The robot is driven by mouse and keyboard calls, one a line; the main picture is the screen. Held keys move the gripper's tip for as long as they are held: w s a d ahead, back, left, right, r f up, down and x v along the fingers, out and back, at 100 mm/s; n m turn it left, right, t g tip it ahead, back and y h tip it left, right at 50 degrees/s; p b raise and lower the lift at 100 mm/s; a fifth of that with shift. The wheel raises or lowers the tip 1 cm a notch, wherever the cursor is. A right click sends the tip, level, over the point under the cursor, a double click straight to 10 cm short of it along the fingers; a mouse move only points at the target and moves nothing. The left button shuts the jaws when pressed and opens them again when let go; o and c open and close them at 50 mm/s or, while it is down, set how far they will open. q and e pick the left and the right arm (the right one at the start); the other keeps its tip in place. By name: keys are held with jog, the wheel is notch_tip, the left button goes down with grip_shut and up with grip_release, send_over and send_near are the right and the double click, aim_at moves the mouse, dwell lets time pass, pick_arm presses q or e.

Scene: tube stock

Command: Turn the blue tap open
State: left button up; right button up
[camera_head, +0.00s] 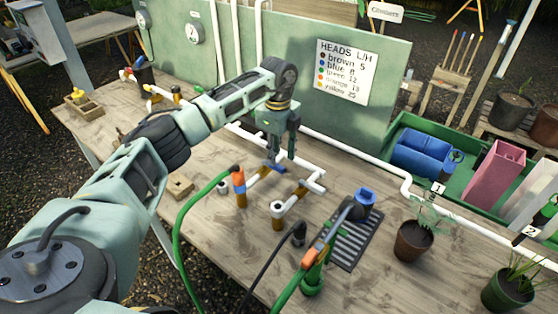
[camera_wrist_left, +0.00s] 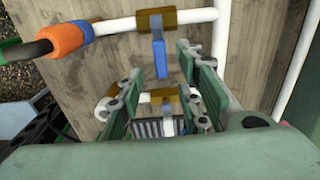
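A blue tap handle (camera_head: 278,168) hangs at a brass valve (camera_head: 265,172) on a white pipe on the bench. In the left wrist view the blue handle (camera_wrist_left: 158,57) hangs down from its brass body (camera_wrist_left: 157,19). My left gripper (camera_head: 281,155) points down over the first handle. Its fingers (camera_wrist_left: 172,75) are apart, with nothing clearly held between them; whether one touches the handle I cannot tell. My right gripper is not in view.
An orange connector (camera_head: 238,180) with a green hose stands left of the valve. A white pipe end (camera_head: 278,208), a dark grate (camera_head: 354,240) and a potted plant (camera_head: 414,240) stand to the right. A green board (camera_head: 300,70) with a notice rises behind.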

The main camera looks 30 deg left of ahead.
aim_at(279, 165)
pick_arm(q)
notch_tip(279, 165, down, 4)
jog(key=shift+w+f+p, duration=0.1)
jog(key=shift+w+p, duration=0.05)
jog(key=shift+p, duration=0.25)
jog(key=shift+c, duration=0.6)
grip_shut()
